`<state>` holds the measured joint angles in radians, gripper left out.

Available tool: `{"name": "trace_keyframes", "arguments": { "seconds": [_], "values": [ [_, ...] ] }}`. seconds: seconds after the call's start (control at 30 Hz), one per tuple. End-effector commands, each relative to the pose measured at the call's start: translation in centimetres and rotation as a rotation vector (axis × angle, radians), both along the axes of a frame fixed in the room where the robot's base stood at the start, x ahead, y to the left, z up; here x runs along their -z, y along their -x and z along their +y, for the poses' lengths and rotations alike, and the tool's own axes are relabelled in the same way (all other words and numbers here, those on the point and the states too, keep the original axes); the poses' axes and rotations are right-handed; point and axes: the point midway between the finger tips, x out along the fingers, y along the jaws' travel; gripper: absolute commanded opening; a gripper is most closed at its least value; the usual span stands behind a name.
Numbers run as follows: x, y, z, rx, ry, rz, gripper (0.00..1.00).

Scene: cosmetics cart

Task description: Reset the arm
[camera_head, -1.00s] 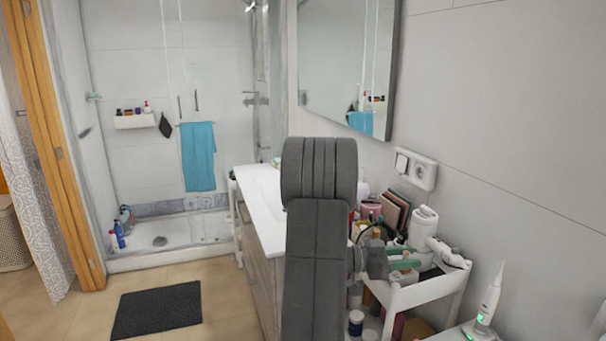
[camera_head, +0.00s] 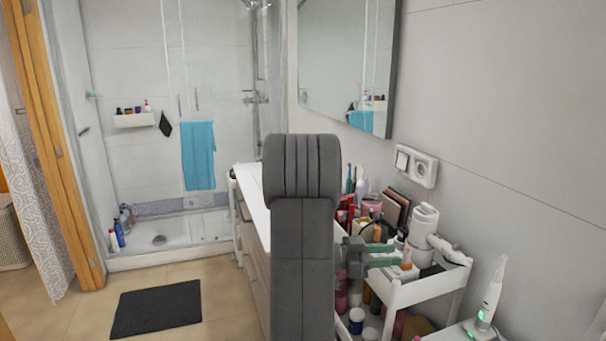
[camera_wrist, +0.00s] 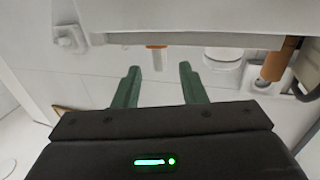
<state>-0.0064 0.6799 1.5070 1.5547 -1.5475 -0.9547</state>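My gripper (camera_head: 388,255) is over the upper tray of the white cosmetics cart (camera_head: 425,288) in the head view, beside the items there. In the wrist view my gripper (camera_wrist: 158,75) shows two green fingers spread apart with nothing held between them. A small white bottle with an orange cap (camera_head: 406,262) stands just right of the fingertips in the head view. An orange-capped item (camera_wrist: 157,56) also shows beyond the finger gap in the wrist view. My dark grey arm blocks part of the cart and the counter.
The cart holds a white hair dryer (camera_head: 425,225), palettes (camera_head: 396,208) and several bottles and jars. A white counter (camera_head: 252,190) lies behind my arm. An electric toothbrush (camera_head: 490,300) stands at the right front. A dark mat (camera_head: 157,309) lies on open floor at left.

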Motion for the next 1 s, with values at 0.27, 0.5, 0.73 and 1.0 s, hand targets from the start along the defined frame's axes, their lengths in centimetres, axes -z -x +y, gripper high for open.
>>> {"name": "trace_keyframes", "arguments": {
  "seconds": [0.27, 0.5, 0.73, 1.0],
  "values": [
    [-0.2, -0.1, -5.8, 0.004, 0.000, 0.000, 0.38],
    [0.3, -0.4, -7.0, -0.153, 0.001, 0.001, 0.38],
    [0.4, -0.7, -6.9, -0.356, 0.001, -0.001, 0.38],
    [0.5, -1.0, -6.8, -0.570, 0.002, -0.001, 0.38]
  ]
}}
